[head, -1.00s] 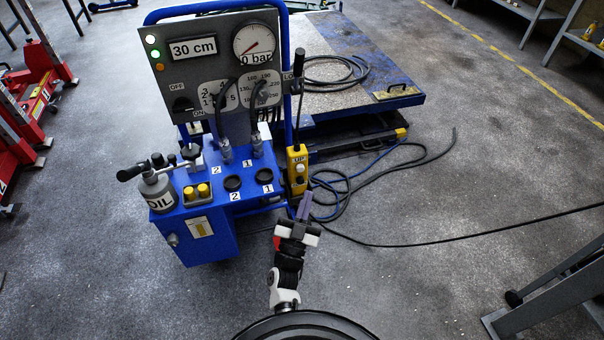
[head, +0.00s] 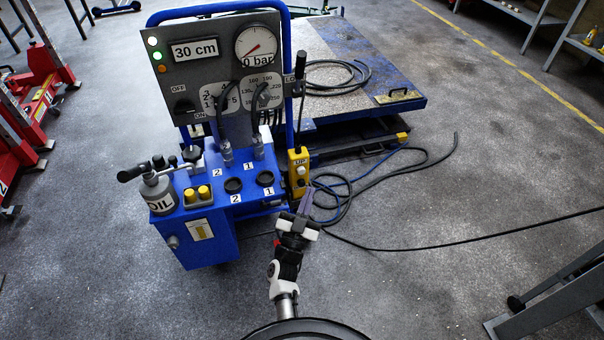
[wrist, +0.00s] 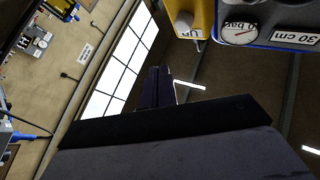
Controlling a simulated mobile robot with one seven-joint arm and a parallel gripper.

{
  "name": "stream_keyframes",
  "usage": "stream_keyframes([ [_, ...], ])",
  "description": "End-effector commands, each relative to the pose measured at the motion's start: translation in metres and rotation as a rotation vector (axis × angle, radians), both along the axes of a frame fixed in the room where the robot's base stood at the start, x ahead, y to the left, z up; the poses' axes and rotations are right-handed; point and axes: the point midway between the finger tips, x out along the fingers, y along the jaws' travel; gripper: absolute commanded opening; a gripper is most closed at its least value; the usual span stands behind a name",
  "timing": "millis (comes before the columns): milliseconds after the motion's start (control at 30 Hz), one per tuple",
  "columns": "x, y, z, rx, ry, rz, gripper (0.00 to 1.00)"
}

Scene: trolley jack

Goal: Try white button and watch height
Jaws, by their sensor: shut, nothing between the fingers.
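A yellow control box (head: 299,173) marked UP hangs at the right side of the blue hydraulic unit (head: 205,240). A small pale button (head: 301,171) shows on its face, below the label. My gripper (head: 307,192) is shut and empty, its fingertips just below and right of the box; I cannot tell the exact gap. In the wrist view the yellow box (wrist: 200,14) with a rounded pale button (wrist: 184,22) lies beyond the fingertips, apart from them. The height display (head: 195,50) reads 30 cm. The pressure gauge (head: 257,44) reads 0 bar.
The blue lift platform (head: 345,50) stands low behind the unit, with a coiled hose on it. Black and blue hoses (head: 345,195) lie on the floor to the right. A grey bench leg (head: 550,300) stands at the lower right.

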Motion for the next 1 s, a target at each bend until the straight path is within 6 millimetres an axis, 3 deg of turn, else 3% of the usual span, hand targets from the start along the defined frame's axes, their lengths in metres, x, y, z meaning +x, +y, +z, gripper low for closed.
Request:
stream_keyframes([
  [333,0.035,0.012,-0.001,0.001,0.001,0.002,0.00],
  [1000,0.039,0.013,0.000,0.000,0.001,0.001,0.00],
])
